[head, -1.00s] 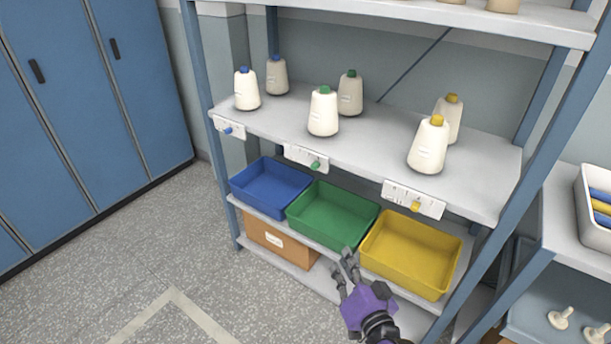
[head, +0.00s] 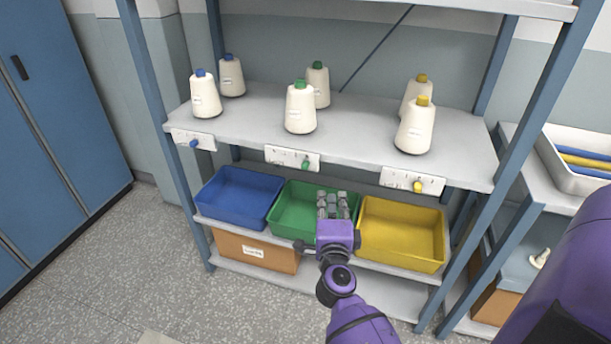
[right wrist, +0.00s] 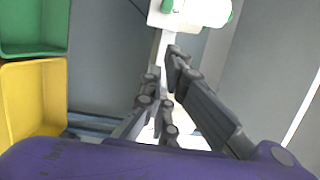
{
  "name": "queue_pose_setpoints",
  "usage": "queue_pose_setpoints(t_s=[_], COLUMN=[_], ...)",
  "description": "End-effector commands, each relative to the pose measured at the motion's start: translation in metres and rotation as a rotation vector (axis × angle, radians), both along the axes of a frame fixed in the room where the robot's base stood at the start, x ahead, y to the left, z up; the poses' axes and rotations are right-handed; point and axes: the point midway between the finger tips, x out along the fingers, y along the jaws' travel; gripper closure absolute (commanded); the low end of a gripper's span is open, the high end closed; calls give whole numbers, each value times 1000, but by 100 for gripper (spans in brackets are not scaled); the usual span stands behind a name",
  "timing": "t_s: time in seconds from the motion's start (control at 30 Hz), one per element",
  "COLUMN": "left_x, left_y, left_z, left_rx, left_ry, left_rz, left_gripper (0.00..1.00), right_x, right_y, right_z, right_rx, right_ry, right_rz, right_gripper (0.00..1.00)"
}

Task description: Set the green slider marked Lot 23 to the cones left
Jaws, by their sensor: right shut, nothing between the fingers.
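The green slider (head: 306,164) is a small knob near the right end of its white plate (head: 280,155), on the shelf's front edge below the green-capped cones (head: 300,112). The Lot 23 lettering is too small to read. My right gripper (head: 333,197) is shut and empty, in front of the green bin, below and a little right of the slider, apart from it. In the right wrist view my fingers (right wrist: 168,90) point up toward a white piece (right wrist: 190,12) with green parts, cut by the frame edge. My left gripper is not in view.
Blue (head: 192,143) and yellow (head: 418,186) sliders sit on plates to either side. Blue (head: 230,220), green (head: 285,232) and yellow (head: 440,262) bins stand below the cone shelf (head: 245,120). A rack post (head: 520,180) rises at the right. Open floor lies at the left front.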

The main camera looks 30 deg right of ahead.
Motion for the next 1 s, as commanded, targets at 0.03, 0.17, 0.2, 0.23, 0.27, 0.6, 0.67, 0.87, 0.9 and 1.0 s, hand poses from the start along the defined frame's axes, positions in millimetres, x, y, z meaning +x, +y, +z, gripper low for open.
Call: queue_pose_setpoints(t_s=[0.03, 0.17, 0.2, 0.23, 0.27, 0.6, 0.67, 0.87, 0.9, 1.0], left_x=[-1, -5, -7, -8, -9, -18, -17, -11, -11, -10], left_y=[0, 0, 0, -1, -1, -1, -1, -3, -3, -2], left_z=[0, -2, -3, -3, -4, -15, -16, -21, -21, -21], left_rx=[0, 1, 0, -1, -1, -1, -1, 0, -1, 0], left_ry=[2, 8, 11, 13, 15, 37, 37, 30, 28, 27], left_rz=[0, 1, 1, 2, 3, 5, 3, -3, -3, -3], left_gripper=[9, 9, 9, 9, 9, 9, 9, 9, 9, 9], right_x=[-2, 1, 5, 9, 13, 71, 81, 100, 102, 106], right_y=[-4, -11, -14, -16, -19, -60, -67, -45, -43, -39], right_z=[-4, -6, -6, -5, -5, -6, -6, -8, -7, -7], right_rx=[22, 20, 18, 17, 16, 15, 17, 19, 19, 17], right_ry=[5, 15, 15, 15, 14, 15, 15, 16, 16, 16], right_rz=[-18, -35, -34, -34, -34, -33, -33, -32, -32, -32], right_gripper=[100, 100, 100, 100, 100, 100, 100, 100, 100, 100])
